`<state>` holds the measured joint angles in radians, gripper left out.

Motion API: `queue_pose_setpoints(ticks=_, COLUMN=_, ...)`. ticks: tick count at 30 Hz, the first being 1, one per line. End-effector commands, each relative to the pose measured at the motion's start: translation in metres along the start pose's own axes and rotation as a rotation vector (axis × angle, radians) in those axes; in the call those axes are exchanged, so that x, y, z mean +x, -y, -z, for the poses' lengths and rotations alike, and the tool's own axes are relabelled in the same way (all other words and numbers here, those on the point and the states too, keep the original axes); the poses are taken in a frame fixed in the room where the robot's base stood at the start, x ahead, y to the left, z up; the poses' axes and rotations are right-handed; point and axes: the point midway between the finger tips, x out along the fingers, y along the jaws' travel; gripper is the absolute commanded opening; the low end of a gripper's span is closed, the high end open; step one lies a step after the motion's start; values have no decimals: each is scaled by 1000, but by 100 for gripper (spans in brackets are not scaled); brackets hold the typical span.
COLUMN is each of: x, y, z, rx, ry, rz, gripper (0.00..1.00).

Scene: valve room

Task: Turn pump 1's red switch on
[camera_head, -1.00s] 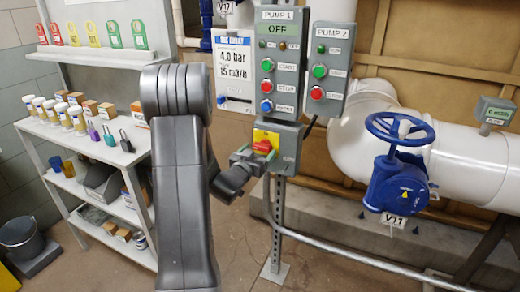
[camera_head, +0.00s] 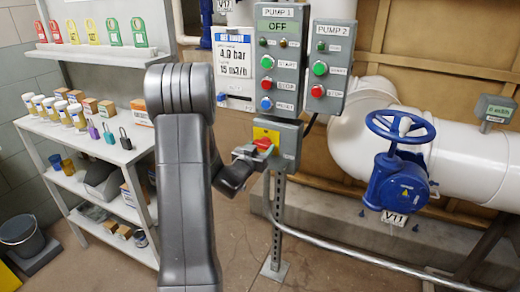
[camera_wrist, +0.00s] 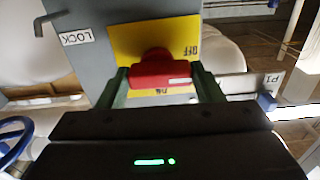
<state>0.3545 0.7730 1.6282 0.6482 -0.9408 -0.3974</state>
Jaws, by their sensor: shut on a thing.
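Pump 1's red switch (camera_head: 263,144) is on a yellow plate on a small grey box below the pump 1 panel (camera_head: 279,60). The panel's display reads OFF. My gripper (camera_head: 254,153) is at the switch, jaws around the knob. In the wrist view the red knob (camera_wrist: 160,70) sits between my two green fingers (camera_wrist: 160,85), shut on its sides. A white mark shows on the knob's right part. My gripper partly hides the box.
The pump 2 panel (camera_head: 332,65) hangs to the right. A blue valve wheel (camera_head: 400,127) on a white pipe is further right. A shelf (camera_head: 95,150) with padlocks and bottles stands left. A metal post (camera_head: 277,220) and a conduit run below the box.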

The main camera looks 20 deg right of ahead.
Motion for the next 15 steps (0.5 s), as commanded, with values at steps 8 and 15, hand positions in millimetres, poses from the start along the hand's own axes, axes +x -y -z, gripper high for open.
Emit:
queue_pose_setpoints(ticks=8, x=0, y=0, z=-5, rx=141, ry=-3, rz=0, gripper=37)
queue_pose_setpoints(ticks=15, x=0, y=0, z=-5, rx=355, ry=-5, rz=1, gripper=37)
